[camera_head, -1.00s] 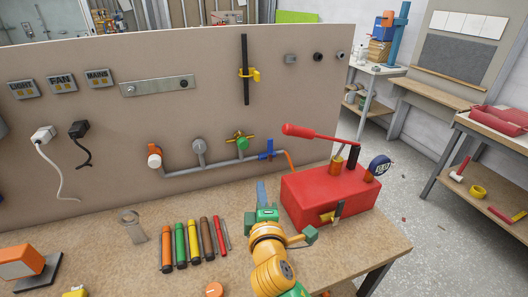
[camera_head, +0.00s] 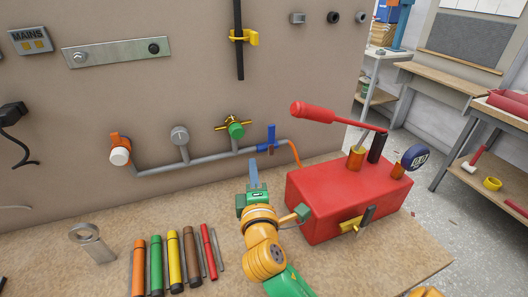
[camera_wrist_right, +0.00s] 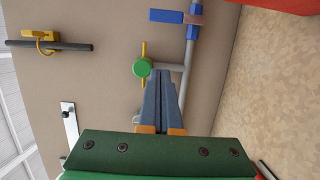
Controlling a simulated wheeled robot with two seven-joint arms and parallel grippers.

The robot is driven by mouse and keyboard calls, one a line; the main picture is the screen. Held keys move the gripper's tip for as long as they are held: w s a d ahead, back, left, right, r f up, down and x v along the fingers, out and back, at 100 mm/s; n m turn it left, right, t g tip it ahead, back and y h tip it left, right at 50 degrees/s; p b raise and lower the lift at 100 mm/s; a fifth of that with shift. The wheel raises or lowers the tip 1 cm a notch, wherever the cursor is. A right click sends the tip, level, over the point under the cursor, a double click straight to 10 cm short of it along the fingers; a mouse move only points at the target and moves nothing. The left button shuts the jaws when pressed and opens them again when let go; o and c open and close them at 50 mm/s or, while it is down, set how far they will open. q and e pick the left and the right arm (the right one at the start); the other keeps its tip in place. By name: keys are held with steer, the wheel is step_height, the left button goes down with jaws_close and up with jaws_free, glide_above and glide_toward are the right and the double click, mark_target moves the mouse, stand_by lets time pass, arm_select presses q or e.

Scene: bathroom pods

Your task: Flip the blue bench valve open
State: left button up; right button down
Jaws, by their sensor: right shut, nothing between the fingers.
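The blue valve (camera_head: 271,137) sits on the grey pipe (camera_head: 205,158) low on the brown panel, with its lever standing upright. It also shows at the top of the right wrist view (camera_wrist_right: 166,16), with its blue body around the pipe. My right gripper (camera_head: 254,166) is just below and slightly left of the valve, apart from it, pointing toward the panel. Its grey fingers are shut and empty, and they also show in the right wrist view (camera_wrist_right: 161,74). My left gripper is not in view.
A green valve with a yellow handle (camera_head: 235,128) is left of the blue one. A red box (camera_head: 325,205) with a red lever (camera_head: 313,112) stands right of my gripper. Several coloured markers (camera_head: 174,260) and a metal ring tool (camera_head: 91,242) lie on the bench.

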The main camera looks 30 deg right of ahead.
mark_target(271, 141)
steer(key=shift+w+d+f, duration=0.1)
steer(key=shift+w+f, duration=0.1)
steer(key=w+d+p, duration=0.3)
steer(key=w+d, duration=0.4)
steer(key=d, duration=0.1)
steer(key=shift+w+d, duration=0.25)
steer(key=shift+w, duration=0.15)
steer(key=shift+w, duration=0.1)
